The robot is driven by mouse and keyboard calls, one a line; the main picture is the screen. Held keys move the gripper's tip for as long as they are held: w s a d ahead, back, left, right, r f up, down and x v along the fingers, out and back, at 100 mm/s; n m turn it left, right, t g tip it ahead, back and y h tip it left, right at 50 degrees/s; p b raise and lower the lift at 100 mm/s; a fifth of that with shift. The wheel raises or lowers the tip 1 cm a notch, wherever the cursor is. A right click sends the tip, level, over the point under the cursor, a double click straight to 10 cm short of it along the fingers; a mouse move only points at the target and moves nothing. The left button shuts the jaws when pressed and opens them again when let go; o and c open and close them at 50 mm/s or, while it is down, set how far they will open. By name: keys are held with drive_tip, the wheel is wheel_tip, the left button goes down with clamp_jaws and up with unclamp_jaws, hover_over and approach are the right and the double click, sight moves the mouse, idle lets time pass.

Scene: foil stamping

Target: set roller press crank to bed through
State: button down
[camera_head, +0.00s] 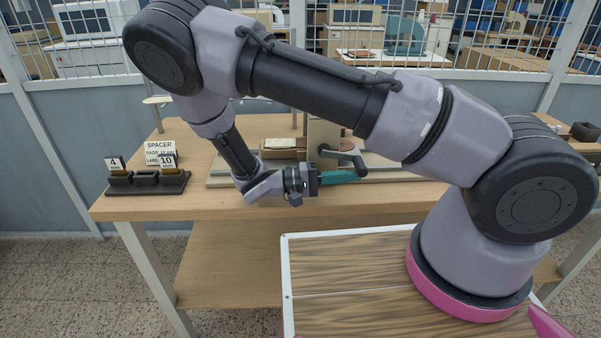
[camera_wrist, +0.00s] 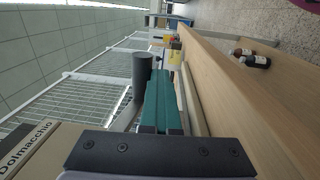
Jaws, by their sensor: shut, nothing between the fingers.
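The roller press (camera_head: 322,134) stands on the wooden table, partly hidden behind my arm. Its dark crank (camera_head: 344,156) is on the near side, with a rounded grip at the left and an arm running right and down. My gripper (camera_head: 357,174), with teal fingers, is shut and empty, pointing right just below and in front of the crank. In the wrist view, the shut fingers (camera_wrist: 160,80) lie beside a dark cylinder, apparently the crank grip (camera_wrist: 143,68). I cannot tell whether they touch it.
A dark holder (camera_head: 147,184) with number cards and a spacer sign (camera_head: 160,153) stand at the table's left. A wire fence (camera_wrist: 92,75) runs behind.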

drive_tip(key=shift+d+r+h, duration=0.25)
drive_tip(key=shift+r+h, duration=0.05)
drive_tip(key=shift+r, duration=0.35)
drive_tip(key=shift+d+r+h, duration=0.2)
drive_tip(key=shift+r+h, duration=0.1)
drive_tip(key=shift+r, duration=0.3)
drive_tip(key=shift+r+h, duration=0.1)
drive_tip(key=shift+h, duration=0.2)
idle(0.5)
drive_tip(key=shift+a, duration=0.1)
idle(0.4)
